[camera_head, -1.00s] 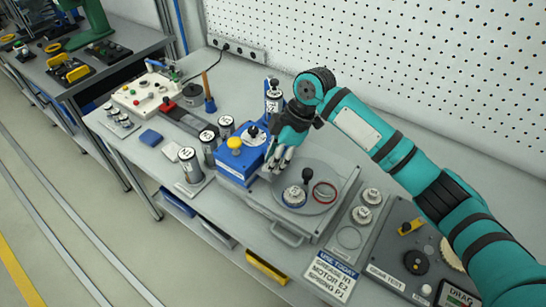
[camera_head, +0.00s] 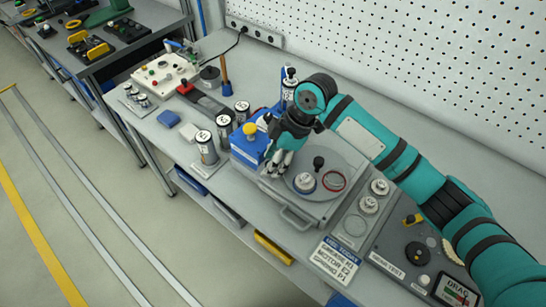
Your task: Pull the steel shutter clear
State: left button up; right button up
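A flat grey steel unit, which looks like the shutter (camera_head: 328,208), lies on the bench with a bar handle (camera_head: 296,221) at its front edge. A round grey plate (camera_head: 345,163) on it carries a small black-knobbed part (camera_head: 306,182) and a red ring (camera_head: 334,181). My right gripper (camera_head: 274,172) points down at the unit's left side, beside the blue box (camera_head: 247,150). It is above and left of the bar handle and apart from it. Its finger gap is too small to judge, and no held thing shows. My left gripper is not in view.
Two small round metal parts (camera_head: 374,196) sit on a strip at the right, by a label card (camera_head: 334,259). Open floor (camera_head: 70,210) lies left of the bench.

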jog(key=shift+d+r, duration=0.1)
jog(key=shift+r, duration=0.1)
jog(key=v, duration=1.1)
jog(key=shift+r, duration=0.35)
jog(key=shift+f, duration=0.1)
